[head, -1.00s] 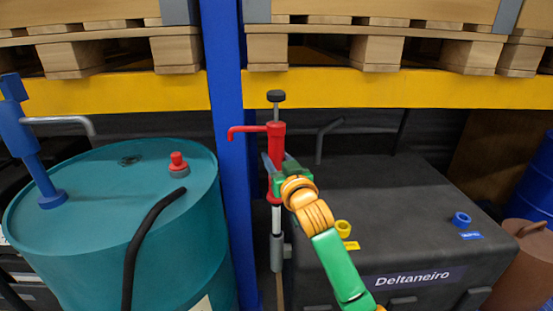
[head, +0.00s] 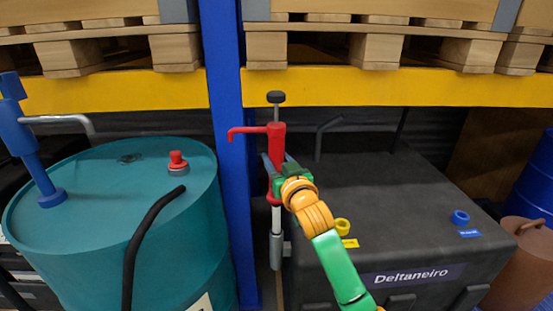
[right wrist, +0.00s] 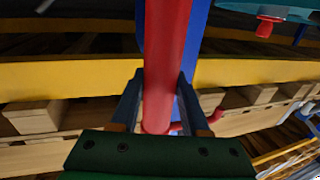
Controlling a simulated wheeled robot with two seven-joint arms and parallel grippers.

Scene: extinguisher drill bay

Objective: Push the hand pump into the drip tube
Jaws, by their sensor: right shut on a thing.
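The red hand pump (head: 277,140) stands upright, with a black knob on top and a red spout pointing left. My right gripper (head: 277,178) is shut around its red body; in the right wrist view the red shaft (right wrist: 162,70) runs between the two fingers (right wrist: 160,108). Below the gripper a pale tube section leads down to a grey tube (head: 276,252) beside the black tank, which looks like the drip tube. I cannot tell how deep the pump sits in it. My left gripper is not in view.
A blue rack post (head: 228,150) stands close left of the pump, with a teal drum (head: 110,230) beyond it. The black tank (head: 420,215) labelled Deltaneiro is to the right, with a yellow ring (head: 342,225) and a blue ring (head: 460,217). A yellow beam (head: 400,88) crosses behind.

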